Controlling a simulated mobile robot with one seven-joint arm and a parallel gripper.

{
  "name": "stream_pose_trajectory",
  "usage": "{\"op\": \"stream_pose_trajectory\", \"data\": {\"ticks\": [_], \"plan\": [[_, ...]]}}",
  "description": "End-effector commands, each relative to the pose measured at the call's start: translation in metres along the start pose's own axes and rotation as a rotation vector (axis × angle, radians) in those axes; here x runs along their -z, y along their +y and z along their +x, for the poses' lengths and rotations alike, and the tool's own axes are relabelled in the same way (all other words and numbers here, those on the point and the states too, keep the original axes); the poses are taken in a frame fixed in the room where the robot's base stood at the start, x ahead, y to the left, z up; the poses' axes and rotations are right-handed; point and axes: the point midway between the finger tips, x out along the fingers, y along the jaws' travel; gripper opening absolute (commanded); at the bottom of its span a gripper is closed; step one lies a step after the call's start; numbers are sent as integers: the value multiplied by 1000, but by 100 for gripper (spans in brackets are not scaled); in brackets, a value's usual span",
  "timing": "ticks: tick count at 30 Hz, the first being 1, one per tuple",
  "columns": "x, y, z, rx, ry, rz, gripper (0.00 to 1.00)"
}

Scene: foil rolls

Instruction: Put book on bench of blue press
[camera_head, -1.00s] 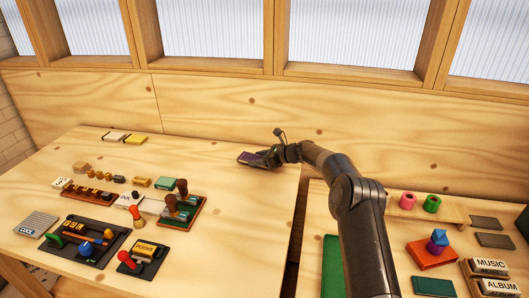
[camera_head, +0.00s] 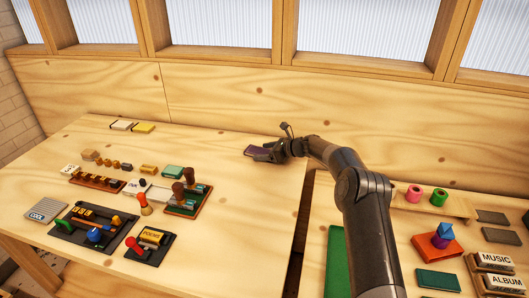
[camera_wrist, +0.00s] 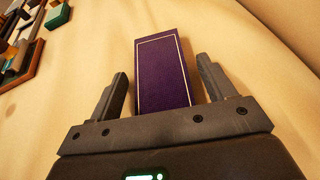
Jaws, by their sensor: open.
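A purple book with a thin pale border line (camera_wrist: 165,75) lies between the fingers of my gripper (camera_wrist: 162,75). The fingers are open, with a gap on each side of the book. In the head view, my gripper (camera_head: 272,153) is low over the back right of the left table, and the book (camera_head: 256,152) shows at its tip, partly hidden. A press with a blue knob (camera_head: 95,235) sits on a dark base at the front left of the same table. Its bench is too small to make out clearly.
A red-handled press (camera_head: 134,245) stands right of the blue one. Wooden-handled stamps (camera_head: 188,190) and a red-and-white upright tool (camera_head: 145,204) stand behind them. White and yellow books (camera_head: 142,128) lie at the back. The table's right half is mostly clear.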

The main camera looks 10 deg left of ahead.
Motion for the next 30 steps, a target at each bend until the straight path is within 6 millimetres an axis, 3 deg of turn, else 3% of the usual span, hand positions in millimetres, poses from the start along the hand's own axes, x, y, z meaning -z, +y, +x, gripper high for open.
{"op": "stream_pose_trajectory", "data": {"ticks": [6,21,30], "plan": [[0,0,0,-1,0,0,76],[7,-2,-91,1,-4,0,76],[7,-1,-108,-1,-4,-1,76]]}}
